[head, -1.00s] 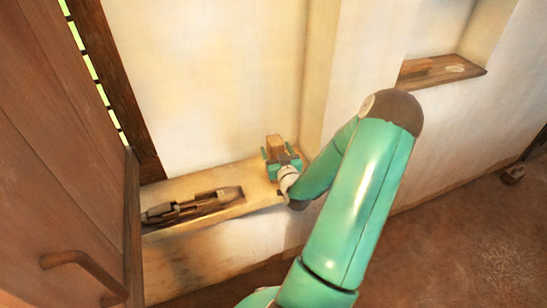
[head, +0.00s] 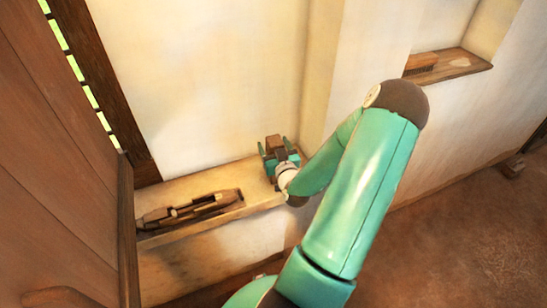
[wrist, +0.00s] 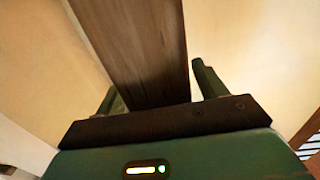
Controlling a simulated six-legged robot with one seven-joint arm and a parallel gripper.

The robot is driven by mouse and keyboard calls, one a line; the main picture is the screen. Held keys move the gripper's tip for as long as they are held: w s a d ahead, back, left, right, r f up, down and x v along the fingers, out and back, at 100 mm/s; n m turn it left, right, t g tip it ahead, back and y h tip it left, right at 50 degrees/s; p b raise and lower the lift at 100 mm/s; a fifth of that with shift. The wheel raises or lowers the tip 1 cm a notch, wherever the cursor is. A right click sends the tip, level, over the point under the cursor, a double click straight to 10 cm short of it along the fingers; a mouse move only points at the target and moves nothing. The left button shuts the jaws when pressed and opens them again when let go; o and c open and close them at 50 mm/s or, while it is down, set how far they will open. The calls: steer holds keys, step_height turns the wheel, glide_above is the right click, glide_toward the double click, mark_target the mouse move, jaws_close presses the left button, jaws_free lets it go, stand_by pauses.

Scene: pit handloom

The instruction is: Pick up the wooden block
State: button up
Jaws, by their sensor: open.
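The wooden block (head: 273,144) is at the right end of the pale ledge (head: 257,181), close to the wall. My gripper (head: 277,155) is open around it, with one teal finger on each side. In the wrist view the block (wrist: 138,45) is a long, dark brown, grained piece standing between the two green fingers of my gripper (wrist: 158,84). A gap shows between the block and the right finger. The left finger is partly hidden behind the block, so contact there cannot be told. The block's near end is hidden by the gripper's body.
A dark boat-shaped wooden tool (head: 190,208) lies on the ledge to the left. A brown wooden door (head: 60,170) stands at the left edge. A wall niche (head: 445,70) at upper right holds a brush-like item (head: 421,62). Open floor (head: 450,240) lies at lower right.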

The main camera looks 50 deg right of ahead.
steer(key=shift+w, duration=0.1)
steer(key=shift+r, duration=0.15)
steer(key=shift+w+d, duration=0.1)
steer(key=shift+w, duration=0.05)
jaws_close()
steer(key=shift+r, duration=0.1)
stand_by(0.3)
